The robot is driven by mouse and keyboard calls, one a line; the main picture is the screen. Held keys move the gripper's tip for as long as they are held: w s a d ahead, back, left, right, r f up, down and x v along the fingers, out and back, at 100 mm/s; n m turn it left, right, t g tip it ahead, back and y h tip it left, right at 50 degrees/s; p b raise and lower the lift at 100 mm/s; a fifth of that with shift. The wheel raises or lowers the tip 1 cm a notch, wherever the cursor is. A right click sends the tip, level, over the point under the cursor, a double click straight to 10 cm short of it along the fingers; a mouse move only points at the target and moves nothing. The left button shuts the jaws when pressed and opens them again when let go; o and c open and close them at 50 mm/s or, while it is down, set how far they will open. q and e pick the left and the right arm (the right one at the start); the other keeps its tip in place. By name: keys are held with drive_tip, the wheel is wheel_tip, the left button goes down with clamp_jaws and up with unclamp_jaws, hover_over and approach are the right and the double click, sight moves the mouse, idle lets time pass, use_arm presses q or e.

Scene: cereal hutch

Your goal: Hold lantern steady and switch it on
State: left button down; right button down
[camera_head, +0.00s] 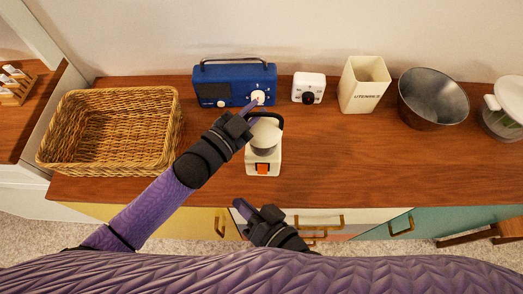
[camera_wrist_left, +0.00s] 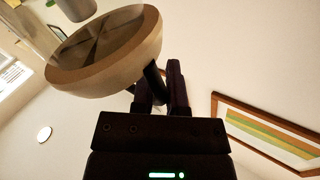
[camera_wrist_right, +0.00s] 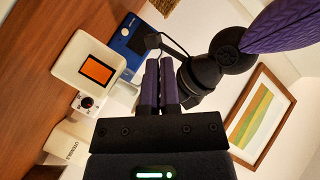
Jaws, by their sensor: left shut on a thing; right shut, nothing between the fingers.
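My left gripper (camera_head: 252,107) is shut on the dark handle at the top of the lantern. The left wrist view shows its fingers beside the lantern's round head (camera_wrist_left: 110,50). My right gripper (camera_head: 240,206) is shut and empty, in front of and below the lantern, apart from it. The right wrist view shows the lantern (camera_wrist_right: 70,65) with its orange switch (camera_wrist_right: 96,71) left of the fingers.
A wicker basket (camera_head: 72,140) stands left on the counter (camera_head: 350,160). Behind the lantern are a blue radio (camera_head: 225,73) and a small white timer (camera_head: 309,81). A utensil holder (camera_head: 360,98), a metal bowl (camera_head: 430,115) and a lidded jar (camera_head: 497,125) stand right. The right front counter is clear.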

sight(262, 170)
drive_tip(key=d+r+n+g+h, duration=0.2)
drive_tip(key=d+n+g+h, duration=0.3)
drive_tip(key=n, duration=1.2)
drive_tip(key=shift+s+d+r+n+h, duration=0.25)
drive_tip(key=shift+d+h, duration=0.35)
drive_tip(key=shift+d, duration=0.65)
drive_tip(key=shift+w, duration=0.1)
drive_tip(key=x, duration=0.9)
drive_tip(key=shift+a+f, duration=0.15)
drive_tip(key=shift+f, duration=0.15)
drive_tip(key=w, duration=0.3)
drive_tip(key=shift+w+f, duration=0.25)
drive_tip(key=shift+f, duration=0.15)
drive_tip(key=shift+w, duration=0.35)
